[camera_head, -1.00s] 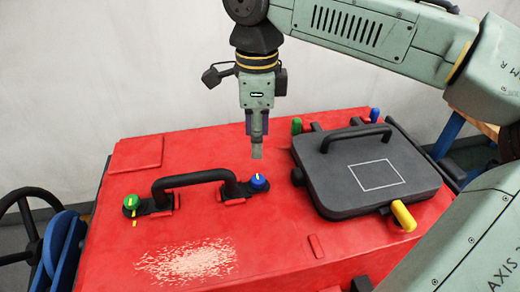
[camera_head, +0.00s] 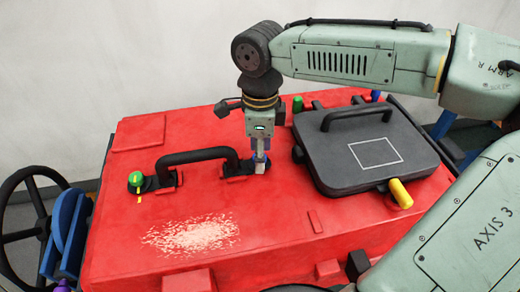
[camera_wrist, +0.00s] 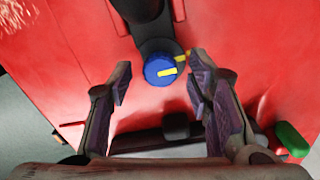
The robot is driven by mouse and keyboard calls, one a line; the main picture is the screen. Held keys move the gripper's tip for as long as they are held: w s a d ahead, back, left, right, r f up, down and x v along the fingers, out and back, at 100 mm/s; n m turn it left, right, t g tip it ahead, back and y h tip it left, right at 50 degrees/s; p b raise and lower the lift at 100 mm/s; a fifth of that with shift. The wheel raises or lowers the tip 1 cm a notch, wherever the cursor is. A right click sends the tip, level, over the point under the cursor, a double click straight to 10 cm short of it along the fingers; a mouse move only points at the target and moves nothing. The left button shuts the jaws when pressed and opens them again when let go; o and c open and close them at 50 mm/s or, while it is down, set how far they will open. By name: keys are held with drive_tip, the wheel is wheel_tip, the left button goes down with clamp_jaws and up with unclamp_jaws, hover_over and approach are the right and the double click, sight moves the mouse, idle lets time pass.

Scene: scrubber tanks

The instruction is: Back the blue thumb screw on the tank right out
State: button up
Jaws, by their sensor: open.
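The blue thumb screw (camera_wrist: 159,70) shows in the wrist view as a round knob with a yellow pointer line, at the end of a black handle mount. It lies between and just beyond my open fingertips, and I see no contact. My gripper (camera_wrist: 160,80) is open, one finger on each side. In the head view my gripper (camera_head: 258,160) points down over the right end of the black handle (camera_head: 195,155). There the blue thumb screw is mostly hidden behind the fingers. The red tank (camera_head: 270,215) carries the handle.
A green knob (camera_head: 136,181) sits at the handle's left end. A dark hatch lid (camera_head: 345,172) with its own handle and a yellow knob (camera_head: 400,193) stands to the right. A black handwheel (camera_head: 25,220) is at far left. The tank top in front is clear.

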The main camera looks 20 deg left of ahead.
clamp_jaws()
idle(0.5)
